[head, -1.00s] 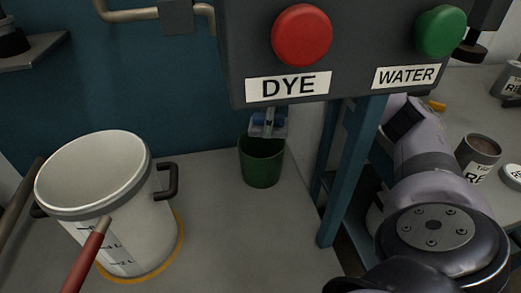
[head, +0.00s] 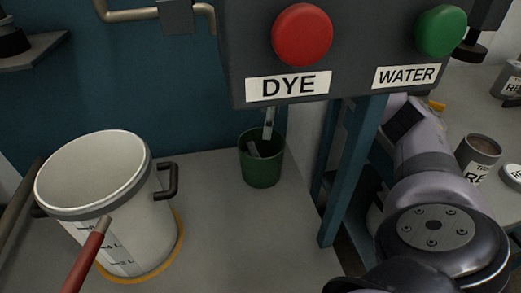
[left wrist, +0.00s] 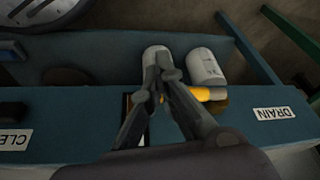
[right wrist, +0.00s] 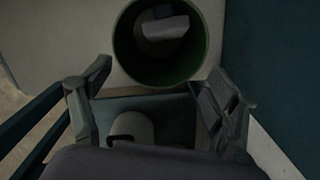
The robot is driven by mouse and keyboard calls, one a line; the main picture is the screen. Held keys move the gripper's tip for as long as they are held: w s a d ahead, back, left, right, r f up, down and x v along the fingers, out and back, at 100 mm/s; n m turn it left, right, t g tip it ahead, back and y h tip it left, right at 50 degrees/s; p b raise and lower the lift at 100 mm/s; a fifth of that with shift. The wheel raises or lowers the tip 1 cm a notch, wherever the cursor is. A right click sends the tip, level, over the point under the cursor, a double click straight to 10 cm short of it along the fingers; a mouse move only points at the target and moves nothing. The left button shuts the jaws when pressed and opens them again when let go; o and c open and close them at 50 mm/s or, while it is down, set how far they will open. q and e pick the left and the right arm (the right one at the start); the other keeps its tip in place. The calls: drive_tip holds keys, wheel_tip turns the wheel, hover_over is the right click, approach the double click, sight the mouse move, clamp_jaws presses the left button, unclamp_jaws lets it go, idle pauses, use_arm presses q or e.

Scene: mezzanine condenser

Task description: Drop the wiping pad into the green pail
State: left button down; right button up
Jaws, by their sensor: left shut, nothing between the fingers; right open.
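My right gripper (right wrist: 158,100) is open and empty beside the pail; in the head view only a grey finger (head: 270,122) shows above the pail. My left gripper (left wrist: 160,84) is shut and empty over a blue bench.
A white pot (head: 120,215) with side handles stands at left, with a red-handled rod (head: 88,255) in front. The panel with a red button (head: 302,35) and green button (head: 440,31) overhangs the pail. A blue post (head: 352,175) stands right. White containers (left wrist: 205,68) lie below my left gripper.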

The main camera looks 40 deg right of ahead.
wheel_tip(320, 180, up, 12)
drive_tip(key=s+d, duration=0.1)
idle(0.5)
drive_tip(key=shift+f, duration=0.1)
